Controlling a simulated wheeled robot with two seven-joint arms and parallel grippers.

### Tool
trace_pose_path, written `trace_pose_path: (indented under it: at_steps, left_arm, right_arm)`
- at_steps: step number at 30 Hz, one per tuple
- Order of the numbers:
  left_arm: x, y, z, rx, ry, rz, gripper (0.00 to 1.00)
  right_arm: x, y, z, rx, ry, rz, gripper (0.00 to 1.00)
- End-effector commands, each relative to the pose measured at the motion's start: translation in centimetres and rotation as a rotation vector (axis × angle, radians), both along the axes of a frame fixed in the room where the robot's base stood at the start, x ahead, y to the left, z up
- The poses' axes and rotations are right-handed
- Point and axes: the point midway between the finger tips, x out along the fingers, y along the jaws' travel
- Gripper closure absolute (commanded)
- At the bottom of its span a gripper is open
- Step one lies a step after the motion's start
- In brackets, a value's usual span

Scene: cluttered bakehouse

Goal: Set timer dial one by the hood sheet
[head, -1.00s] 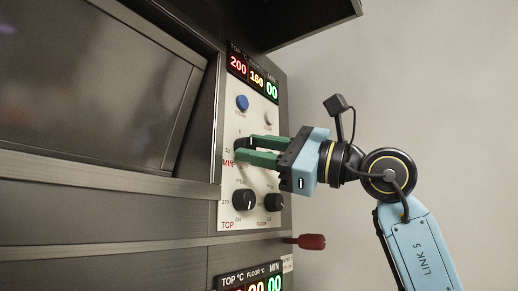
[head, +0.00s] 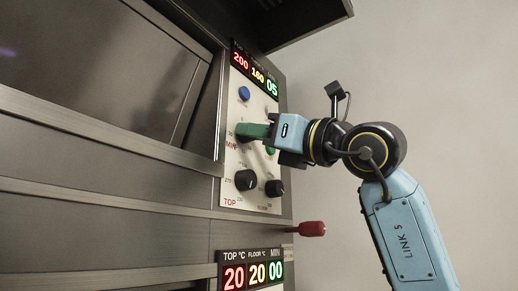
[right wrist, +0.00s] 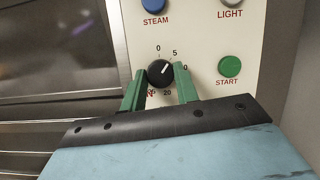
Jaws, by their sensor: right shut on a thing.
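The timer dial (right wrist: 160,73) is a black knob with a white pointer on the upper oven's cream panel. In the right wrist view its pointer leans up and right, near the 5 mark. My right gripper (head: 246,131) has its green fingers shut on this dial, one finger on each side. In the head view the fingers mostly hide the dial. The upper display (head: 257,76) reads 200, 160 and 05. No hood sheet shows in these views. My left gripper is not in view.
A blue steam button (right wrist: 154,4) and a green start button (right wrist: 229,66) sit close to the dial. Two black knobs (head: 245,180) are below it. A red-handled lever (head: 312,229) sticks out lower down. A second display (head: 250,274) reads 20, 20, 00. A dark hood (head: 300,22) overhangs above.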

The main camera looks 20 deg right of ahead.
Motion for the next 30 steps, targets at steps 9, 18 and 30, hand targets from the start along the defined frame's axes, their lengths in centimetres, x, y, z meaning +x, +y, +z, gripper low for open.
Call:
trace_pose_path:
  at_steps: [9, 18, 30]
  left_arm:
    - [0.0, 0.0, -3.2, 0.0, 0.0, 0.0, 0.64]
    - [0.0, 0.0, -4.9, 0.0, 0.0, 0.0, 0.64]
    - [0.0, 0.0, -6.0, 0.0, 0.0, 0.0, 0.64]
  right_arm:
    - [-0.2, 0.2, -0.3, 0.237, 0.186, 0.0, 0.93]
    - [-0.3, 0.4, -0.1, 0.461, 0.363, -0.001, 0.93]
    - [-0.4, 0.5, 0.3, 0.762, 0.597, -0.001, 0.93]
